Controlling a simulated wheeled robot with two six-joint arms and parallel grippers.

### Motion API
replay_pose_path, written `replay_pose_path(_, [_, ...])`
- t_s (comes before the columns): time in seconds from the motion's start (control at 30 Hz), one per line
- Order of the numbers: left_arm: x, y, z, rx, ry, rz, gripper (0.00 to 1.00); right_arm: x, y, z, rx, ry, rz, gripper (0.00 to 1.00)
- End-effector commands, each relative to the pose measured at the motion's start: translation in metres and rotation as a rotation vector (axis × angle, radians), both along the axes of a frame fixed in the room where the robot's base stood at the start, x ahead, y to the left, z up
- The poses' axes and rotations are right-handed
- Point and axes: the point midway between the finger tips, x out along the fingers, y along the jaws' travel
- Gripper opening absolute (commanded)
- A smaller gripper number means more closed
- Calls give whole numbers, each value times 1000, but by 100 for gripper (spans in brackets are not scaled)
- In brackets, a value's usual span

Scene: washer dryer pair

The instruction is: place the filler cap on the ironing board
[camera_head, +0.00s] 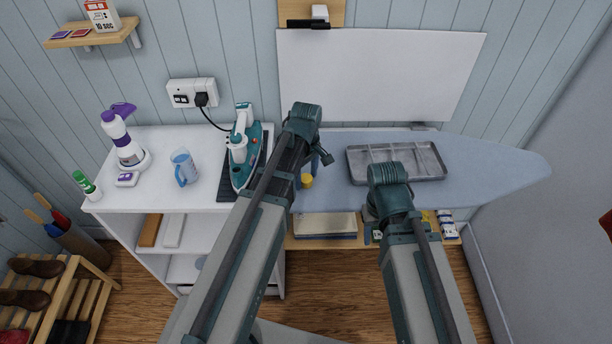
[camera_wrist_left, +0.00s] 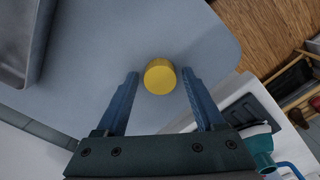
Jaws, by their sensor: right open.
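The yellow filler cap (camera_head: 307,181) sits on the blue-grey ironing board (camera_head: 480,160), near its left end. It also shows in the left wrist view (camera_wrist_left: 160,77), with bare board (camera_wrist_left: 105,50) around it. My left gripper (camera_head: 311,172) is over that end of the board. In the left wrist view my left gripper (camera_wrist_left: 160,74) is open, its two blue fingers on either side of the cap with a gap on each side. My right gripper (camera_head: 370,222) is at the board's front edge, mostly hidden by its own wrist.
A grey metal tray (camera_head: 430,163) lies on the board to the right of the cap. A teal iron (camera_head: 242,150) stands on a dark mat on the white cabinet (camera_head: 210,200), beside a blue jug (camera_head: 184,168). The board's right end is clear.

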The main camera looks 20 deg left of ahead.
Motion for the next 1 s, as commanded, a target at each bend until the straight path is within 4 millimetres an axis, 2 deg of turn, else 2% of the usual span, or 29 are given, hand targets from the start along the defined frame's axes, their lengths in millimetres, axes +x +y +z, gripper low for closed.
replay_pose_path(0.37, [0, 0, 1, 0, 0, 0, 76, 0, 0, 1, 0, 0, 0, 50])
replay_pose_path(0.53, [0, 0, 10, 0, 0, 0, 76, 0, 0, 10, 0, 0, 0, 50])
replay_pose_path(0.77, [0, 0, 35, 0, 0, 0, 76, 0, 0, 35, 0, 0, 0, 50])
replay_pose_path(1.0, [0, 0, 71, 0, 0, 0, 76, 0, 0, 71, 0, 0, 0, 50])
